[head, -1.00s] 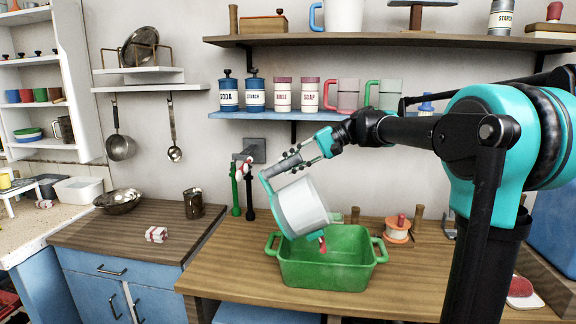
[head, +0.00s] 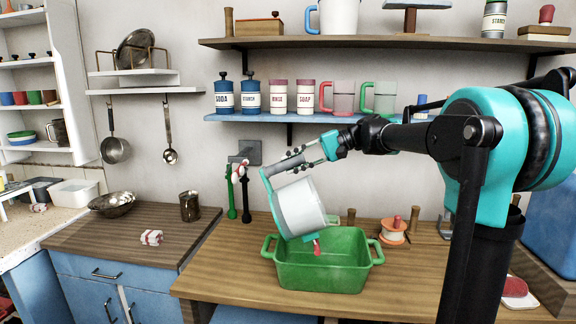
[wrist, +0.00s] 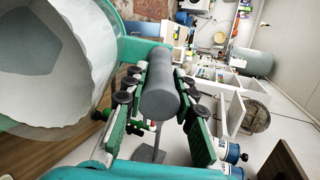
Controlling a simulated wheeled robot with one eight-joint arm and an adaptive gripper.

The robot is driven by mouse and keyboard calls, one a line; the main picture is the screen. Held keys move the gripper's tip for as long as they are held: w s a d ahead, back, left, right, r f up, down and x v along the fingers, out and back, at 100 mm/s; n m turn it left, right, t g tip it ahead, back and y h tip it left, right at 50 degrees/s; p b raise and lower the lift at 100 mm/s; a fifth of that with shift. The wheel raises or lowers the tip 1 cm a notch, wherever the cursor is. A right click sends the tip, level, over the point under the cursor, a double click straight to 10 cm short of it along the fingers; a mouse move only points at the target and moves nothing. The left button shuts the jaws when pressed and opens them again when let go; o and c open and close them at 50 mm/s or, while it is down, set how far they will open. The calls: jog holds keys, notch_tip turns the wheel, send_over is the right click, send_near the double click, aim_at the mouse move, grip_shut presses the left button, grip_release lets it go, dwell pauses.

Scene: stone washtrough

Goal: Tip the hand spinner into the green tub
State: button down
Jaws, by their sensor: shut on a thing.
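The hand spinner (head: 300,207) is a pale drum in a teal frame with a grey bar handle. It is tilted above the green tub (head: 322,273), its lower end close over the tub's back left part. A small red thing (head: 316,247) shows just under the drum's lower edge, against the tub; I cannot tell whether it is part of the spinner. My gripper (head: 299,158) is shut on the grey handle, which also shows between the finger pads in the wrist view (wrist: 161,88). The drum's pale, translucent side fills the wrist view's left. The tub's floor is partly hidden.
The tub stands on a wooden counter (head: 225,275). Green and black taps (head: 238,195) stand behind on the left. A shelf (head: 260,118) with jars and mugs runs above, behind my arm.

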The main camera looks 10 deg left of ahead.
jog(key=shift+w+d+r+y, duration=0.1)
jog(key=shift+d+r+y, duration=0.25)
jog(key=shift+d, duration=0.35)
dwell(0.4)
jog(key=shift+w+d+r+y, duration=0.15)
jog(key=shift+d+y, duration=0.4)
jog(key=shift+d, duration=0.4)
jog(key=shift+w+d+r+y, duration=0.1)
jog(key=shift+d+y, duration=0.4)
jog(key=shift+d, duration=0.4)
jog(key=shift+d+f+y, duration=0.1)
jog(key=shift+d+y, duration=0.3)
jog(key=shift+d, duration=0.3)
